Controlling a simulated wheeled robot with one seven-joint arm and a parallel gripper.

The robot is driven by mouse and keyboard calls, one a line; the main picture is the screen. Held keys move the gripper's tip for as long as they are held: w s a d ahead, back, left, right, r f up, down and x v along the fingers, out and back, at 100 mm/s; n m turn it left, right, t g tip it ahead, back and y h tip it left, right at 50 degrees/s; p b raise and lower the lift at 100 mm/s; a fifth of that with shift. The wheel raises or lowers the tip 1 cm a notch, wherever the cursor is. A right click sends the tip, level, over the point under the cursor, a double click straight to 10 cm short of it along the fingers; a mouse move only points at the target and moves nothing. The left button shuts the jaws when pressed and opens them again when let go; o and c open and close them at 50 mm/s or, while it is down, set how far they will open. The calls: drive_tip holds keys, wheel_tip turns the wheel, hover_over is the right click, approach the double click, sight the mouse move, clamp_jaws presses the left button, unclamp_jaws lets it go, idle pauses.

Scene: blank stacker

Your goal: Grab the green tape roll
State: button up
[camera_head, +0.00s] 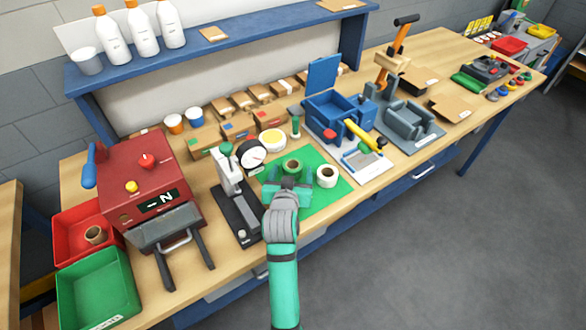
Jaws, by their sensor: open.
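The green tape roll (292,166) sits on the green mat (318,200) near the front of the workbench. A white tape roll (327,175) stands just to its right on the same mat. My gripper (289,183) is over the mat, just in front of the green roll. It is open, and I see nothing held in it. My wrist hides part of the mat and most of the fingers. I cannot tell whether the fingers touch the green roll.
A grey stapler-like press (238,205) stands close left of my gripper, with a round dial (251,156) behind it. A red machine (150,180) is farther left. A blue vise-like box (332,110) and a yellow-handled tool (362,135) are right. Open floor lies in front.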

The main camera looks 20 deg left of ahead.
sight(293, 163)
drive_tip(key=x, duration=0.4)
drive_tip(key=shift+w+r, duration=0.1)
drive_tip(key=shift+r, duration=0.1)
drive_tip(key=shift+c, duration=0.7)
drive_tip(key=c, duration=1)
drive_tip(key=shift+r, duration=0.1)
